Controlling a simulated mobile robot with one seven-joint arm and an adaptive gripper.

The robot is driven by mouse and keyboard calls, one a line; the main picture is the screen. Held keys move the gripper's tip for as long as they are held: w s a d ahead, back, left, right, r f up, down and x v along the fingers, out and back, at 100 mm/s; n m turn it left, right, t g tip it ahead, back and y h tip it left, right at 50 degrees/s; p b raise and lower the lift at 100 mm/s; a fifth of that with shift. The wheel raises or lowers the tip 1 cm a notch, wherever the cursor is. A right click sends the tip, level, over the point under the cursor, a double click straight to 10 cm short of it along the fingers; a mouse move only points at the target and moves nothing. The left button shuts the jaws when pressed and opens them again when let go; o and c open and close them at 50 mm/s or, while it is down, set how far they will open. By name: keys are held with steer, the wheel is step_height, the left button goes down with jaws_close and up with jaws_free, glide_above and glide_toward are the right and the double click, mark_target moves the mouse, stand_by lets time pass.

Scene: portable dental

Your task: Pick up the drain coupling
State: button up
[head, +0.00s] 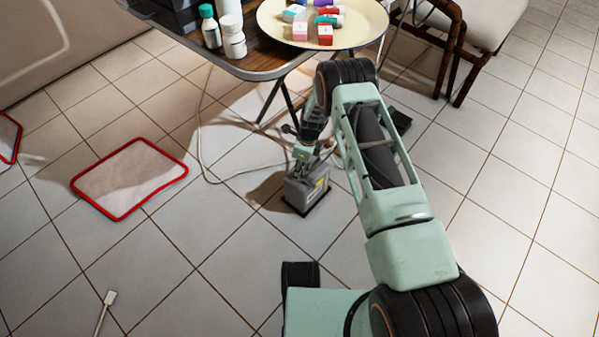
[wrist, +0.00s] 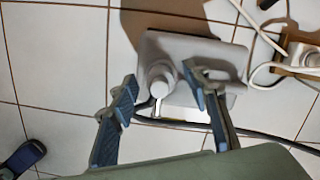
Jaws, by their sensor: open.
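A pale grey box-shaped unit (wrist: 205,50) stands on the tiled floor; it also shows in the head view (head: 306,190). A short, light round fitting (wrist: 160,80), which looks like the drain coupling, sticks out from the unit's near left part in the wrist view. My gripper (wrist: 160,76) is open, with one blue-grey finger on each side of the fitting. Gaps show between the fitting and both fingers, and I cannot tell how far above it the fingertips are. In the head view my gripper (head: 306,152) is over the unit and hides its upper part.
A dark hose (wrist: 262,134) runs near the unit. White cables and a plug (wrist: 302,54) lie at the upper right. A dark object (wrist: 22,160) lies at lower left. A table (head: 262,62) with a cream tray (head: 350,38) stands beyond; a red-edged mat (head: 130,178) lies left.

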steer(key=shift+r, duration=0.1)
steer(key=shift+c, duration=0.2)
jaws_close()
steer(key=shift+r, duration=0.45)
step_height(320, 180, up, 2)
steer(key=shift+r+p, duration=0.25)
steer(key=shift+p, duration=0.55)
steer(key=s+d+r+p, duration=0.4)
steer(key=s+r+p, duration=0.2)
steer(key=s+r, duration=0.3)
steer(key=s, duration=0.4)
steer(key=shift+s+r, duration=0.2)
steer(key=shift+r, duration=0.1)
